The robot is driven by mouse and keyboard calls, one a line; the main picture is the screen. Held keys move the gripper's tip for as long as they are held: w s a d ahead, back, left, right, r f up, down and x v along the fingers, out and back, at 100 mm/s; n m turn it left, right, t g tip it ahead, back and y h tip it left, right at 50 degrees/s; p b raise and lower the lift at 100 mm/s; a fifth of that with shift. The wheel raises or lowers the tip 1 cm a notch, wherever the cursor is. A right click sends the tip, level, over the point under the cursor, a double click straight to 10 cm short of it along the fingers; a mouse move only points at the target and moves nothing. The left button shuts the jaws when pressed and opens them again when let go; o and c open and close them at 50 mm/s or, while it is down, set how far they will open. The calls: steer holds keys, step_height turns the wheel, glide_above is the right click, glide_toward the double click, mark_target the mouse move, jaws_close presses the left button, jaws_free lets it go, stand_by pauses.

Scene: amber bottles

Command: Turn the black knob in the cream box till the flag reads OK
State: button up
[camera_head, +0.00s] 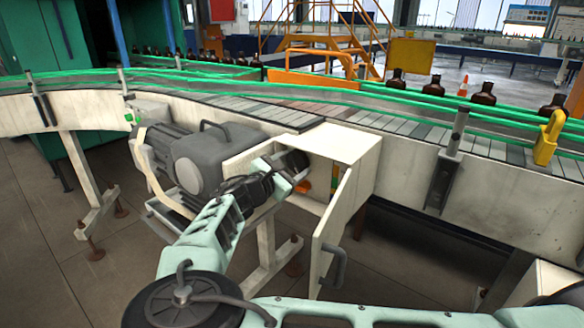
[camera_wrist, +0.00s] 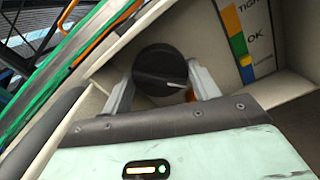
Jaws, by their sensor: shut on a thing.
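The cream box (camera_head: 345,143) stands beside the conveyor in the head view, its door (camera_head: 338,222) swung open. My gripper (camera_head: 291,168) reaches into its open front. In the wrist view, the round black knob (camera_wrist: 158,66) sits between the two pale fingers of my gripper (camera_wrist: 162,88), which is shut on it. A white mark on the knob points right and slightly down.
A grey motor (camera_head: 215,152) with a handle stands left of the box. The conveyor (camera_head: 400,127) with green rails runs behind it, carrying amber bottles (camera_head: 483,94). The door handle (camera_head: 336,266) sticks out low at the front. Tiled floor is open at the lower left.

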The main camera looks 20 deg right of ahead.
steer(key=m+b, duration=0.3)
steer(key=m, duration=0.3)
steer(key=shift+f, duration=0.2)
steer(key=m+b, duration=0.4)
steer(key=m, duration=0.2)
steer(key=shift+r, duration=0.1)
steer(key=shift+m, duration=0.3)
steer(key=o, duration=0.7)
steer(key=v, duration=1.7)
steer(key=shift+s+a, duration=0.2)
steer(key=shift+r, duration=0.1)
